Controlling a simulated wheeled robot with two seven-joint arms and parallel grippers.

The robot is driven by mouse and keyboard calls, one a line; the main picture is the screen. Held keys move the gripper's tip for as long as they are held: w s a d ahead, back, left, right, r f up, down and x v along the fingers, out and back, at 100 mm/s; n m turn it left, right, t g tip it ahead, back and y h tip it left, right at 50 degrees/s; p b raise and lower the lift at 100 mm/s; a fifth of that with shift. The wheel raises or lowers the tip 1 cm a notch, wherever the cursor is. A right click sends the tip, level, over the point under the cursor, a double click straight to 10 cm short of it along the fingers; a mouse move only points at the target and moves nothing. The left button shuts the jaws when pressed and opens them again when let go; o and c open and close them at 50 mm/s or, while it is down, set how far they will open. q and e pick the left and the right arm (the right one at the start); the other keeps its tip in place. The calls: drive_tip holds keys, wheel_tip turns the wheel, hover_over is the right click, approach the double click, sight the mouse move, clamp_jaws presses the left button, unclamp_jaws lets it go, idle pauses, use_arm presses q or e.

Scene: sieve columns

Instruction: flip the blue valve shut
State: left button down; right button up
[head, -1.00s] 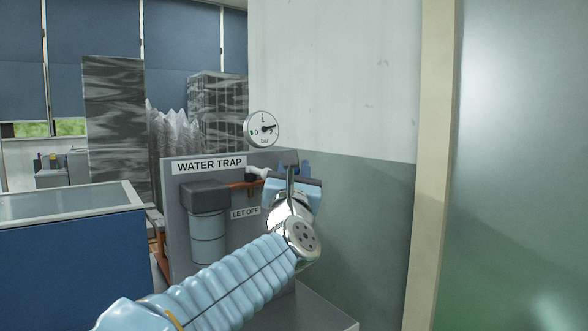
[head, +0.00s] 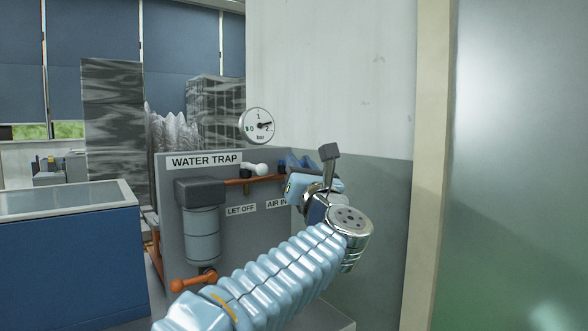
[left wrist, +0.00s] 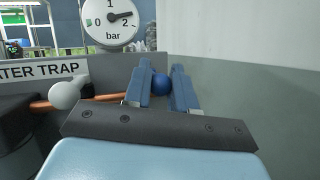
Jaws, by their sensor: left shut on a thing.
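The blue valve's round blue knob (left wrist: 160,86) sits between the two blue fingers of my left gripper (left wrist: 161,80) in the left wrist view. The gripper is shut on this knob. In the head view my left gripper (head: 297,161) reaches to the upper right of the grey panel, above the AIR IN label. There its fingers and wrist hide the knob and its lever. My right gripper is in neither view.
The panel (head: 172,228) carries a white-knobbed valve (head: 256,169) left of my gripper and a grey water trap canister (head: 202,234). An orange lever (head: 190,281) is below. A pressure gauge (head: 257,125) stands above. A wall is close on the right.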

use_arm(q)
drive_tip(key=shift+w+d+r+n+y, duration=0.1)
drive_tip(key=shift+d+n+y, duration=0.25)
drive_tip(key=shift+y, duration=0.35)
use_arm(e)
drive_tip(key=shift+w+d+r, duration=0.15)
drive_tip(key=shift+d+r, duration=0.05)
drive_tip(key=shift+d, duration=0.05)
use_arm(q)
drive_tip(key=shift+a, duration=0.1)
drive_tip(key=c, duration=1.2)
unclamp_jaws()
drive_tip(key=shift+c, duration=0.2)
drive_tip(key=b+v, duration=0.5)
drive_tip(key=v, duration=0.8)
drive_tip(key=shift+s+d, duration=0.25)
drive_tip(key=shift+s, duration=0.15)
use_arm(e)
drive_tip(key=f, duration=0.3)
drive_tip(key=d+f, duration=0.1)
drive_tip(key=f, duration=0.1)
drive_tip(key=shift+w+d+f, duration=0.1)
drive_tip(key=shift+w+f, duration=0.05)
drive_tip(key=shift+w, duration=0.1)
